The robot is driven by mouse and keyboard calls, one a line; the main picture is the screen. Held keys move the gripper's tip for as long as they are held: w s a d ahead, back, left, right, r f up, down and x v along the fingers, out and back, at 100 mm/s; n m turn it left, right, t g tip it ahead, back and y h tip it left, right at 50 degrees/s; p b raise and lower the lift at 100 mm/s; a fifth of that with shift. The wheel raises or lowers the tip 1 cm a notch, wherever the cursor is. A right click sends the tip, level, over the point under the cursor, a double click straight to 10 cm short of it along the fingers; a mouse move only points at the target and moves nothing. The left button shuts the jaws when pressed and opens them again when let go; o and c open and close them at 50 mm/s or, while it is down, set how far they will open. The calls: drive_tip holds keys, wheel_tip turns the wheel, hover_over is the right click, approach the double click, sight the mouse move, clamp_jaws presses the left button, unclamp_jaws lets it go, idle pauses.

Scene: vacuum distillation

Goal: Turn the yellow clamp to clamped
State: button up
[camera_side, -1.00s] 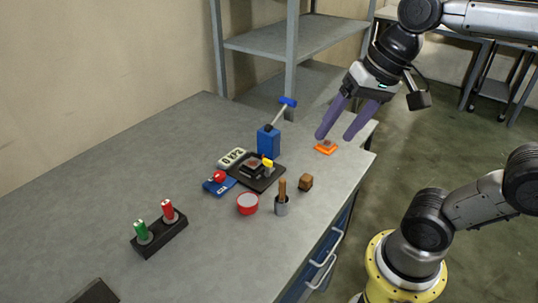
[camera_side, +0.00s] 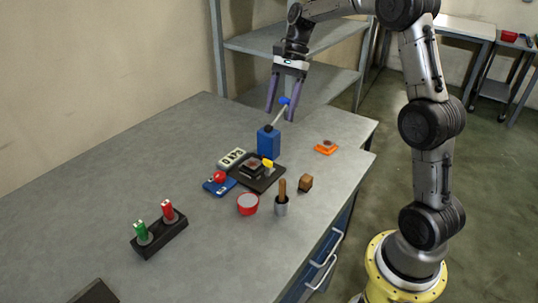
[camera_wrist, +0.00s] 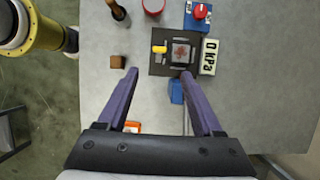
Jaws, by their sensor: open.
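The yellow clamp (camera_side: 267,163) stands on the black plate (camera_side: 258,187), at the right edge of a dark square block with a reddish-brown patch (camera_side: 253,168). In the wrist view the yellow clamp (camera_wrist: 159,49) lies at the left of the block, above and between my fingertips. The clamp and my gripper are well apart.
The blue box (camera_side: 268,142) with its raised lever stands behind the plate. A display (camera_side: 231,159), a blue base with a red knob (camera_side: 219,182), a red dish (camera_side: 247,204), a cup with a brown handle (camera_side: 281,203) and a wooden cube (camera_side: 305,183) surround the plate. The left tabletop is mostly clear.

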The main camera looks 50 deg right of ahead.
sight(268, 160)
drive_tip(key=x, duration=1.3)
drive_tip(key=shift+f, duration=0.25)
clamp_jaws()
